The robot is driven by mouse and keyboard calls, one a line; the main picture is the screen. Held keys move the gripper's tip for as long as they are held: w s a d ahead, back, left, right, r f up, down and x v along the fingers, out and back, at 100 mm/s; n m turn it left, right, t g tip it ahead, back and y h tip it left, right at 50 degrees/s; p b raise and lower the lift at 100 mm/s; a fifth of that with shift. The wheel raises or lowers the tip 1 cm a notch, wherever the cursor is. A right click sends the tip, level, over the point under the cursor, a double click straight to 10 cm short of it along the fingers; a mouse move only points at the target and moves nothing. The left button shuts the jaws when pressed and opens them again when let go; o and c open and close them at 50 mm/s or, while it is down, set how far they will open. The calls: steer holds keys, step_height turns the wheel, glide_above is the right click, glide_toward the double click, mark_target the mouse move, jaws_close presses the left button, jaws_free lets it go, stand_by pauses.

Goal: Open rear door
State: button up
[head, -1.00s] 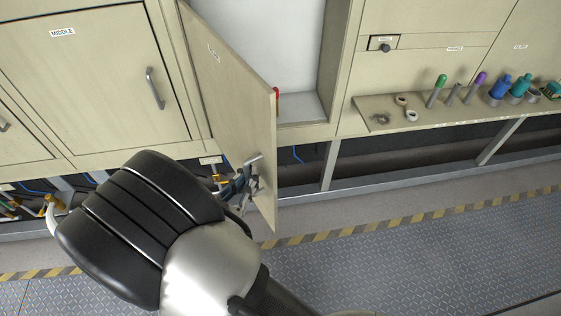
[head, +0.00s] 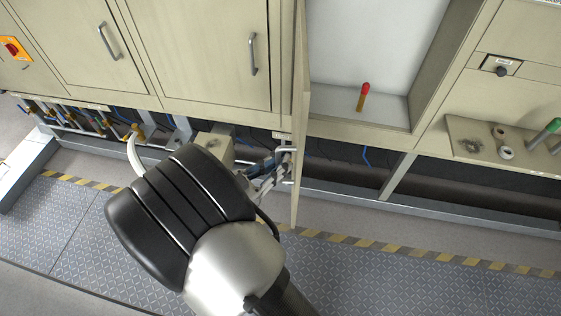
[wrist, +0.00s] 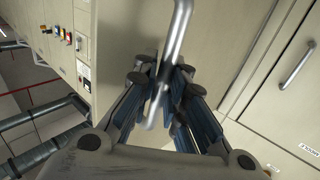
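The rear door (head: 299,120) is a beige panel that stands swung open, nearly edge-on in the head view. Its compartment (head: 375,40) shows a pale interior to the right. My gripper (head: 284,165) is at the lower part of the door, on its left face. In the wrist view my gripper (wrist: 163,75) has its fingers closed around the door's metal handle (wrist: 181,30), which runs between them. The handle's lower end shows below the fingertips. My arm hides part of the area below the cabinets.
A red-topped stick (head: 363,95) stands in the open compartment. A closed door with a handle (head: 253,55) is left of the rear door. A shelf with fittings (head: 480,140) juts out at right. Pipes and valves (head: 85,118) lie below the cabinets at left. The plated floor (head: 400,280) is clear.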

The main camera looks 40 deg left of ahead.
steer(key=o, duration=0.4)
steer(key=shift+s, duration=0.1)
steer(key=v, duration=1.2)
steer(key=shift+d, duration=0.1)
